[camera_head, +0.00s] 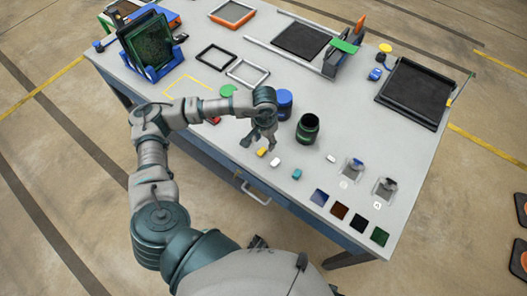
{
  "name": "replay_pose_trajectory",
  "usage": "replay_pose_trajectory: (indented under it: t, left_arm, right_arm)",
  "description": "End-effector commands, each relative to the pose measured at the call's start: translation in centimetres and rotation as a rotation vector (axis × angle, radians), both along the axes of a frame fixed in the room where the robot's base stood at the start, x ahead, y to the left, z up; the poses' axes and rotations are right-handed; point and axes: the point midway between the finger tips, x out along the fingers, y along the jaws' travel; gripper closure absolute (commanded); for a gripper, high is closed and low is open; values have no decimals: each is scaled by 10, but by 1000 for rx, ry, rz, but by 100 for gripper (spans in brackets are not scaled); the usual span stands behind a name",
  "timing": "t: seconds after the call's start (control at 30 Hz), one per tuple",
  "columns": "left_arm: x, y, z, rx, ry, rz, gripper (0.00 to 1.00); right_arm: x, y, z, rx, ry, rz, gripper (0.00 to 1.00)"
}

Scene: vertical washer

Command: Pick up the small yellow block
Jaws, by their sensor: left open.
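The small yellow block (262,152) lies on the grey table (330,170) near its front edge. My left gripper (259,143) is open, with its fingers pointing down just above and behind the block. Nothing shows between the fingers, and I cannot tell the exact height of the fingertips over the table. My right gripper is not in view.
A white block (275,162) and a teal block (297,174) lie to the right of the yellow one. A blue-lidded container (285,101) and an open dark green jar (308,128) stand close by the gripper. Coloured square tiles (339,211) lie at the front right.

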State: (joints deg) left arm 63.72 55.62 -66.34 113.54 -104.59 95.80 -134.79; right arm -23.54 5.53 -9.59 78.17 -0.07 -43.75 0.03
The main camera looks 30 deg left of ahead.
Motion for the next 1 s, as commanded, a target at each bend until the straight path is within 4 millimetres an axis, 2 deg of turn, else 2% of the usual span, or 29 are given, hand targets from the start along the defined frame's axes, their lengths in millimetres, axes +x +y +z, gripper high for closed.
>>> replay_pose_trajectory:
  t: [0.2, 0.3, 0.57, 0.73, 0.77, 1.0]
  left_arm:
    - [-7, -1, -34, 0, 4, 1, 48]
    - [-7, -2, -44, 0, 4, 0, 48]
    - [-6, -4, -47, 2, 1, 0, 48]
    - [-6, -3, -47, 0, 1, 0, 88]
    - [-6, -2, -47, 0, 1, 0, 93]
    - [-6, -1, -48, -1, 2, 0, 93]
  right_arm:
    - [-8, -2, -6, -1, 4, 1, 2]
    - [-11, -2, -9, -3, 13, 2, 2]
    - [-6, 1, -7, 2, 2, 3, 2]
    - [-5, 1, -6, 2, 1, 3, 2]
    - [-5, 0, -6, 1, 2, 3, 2]
    - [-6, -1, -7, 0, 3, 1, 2]
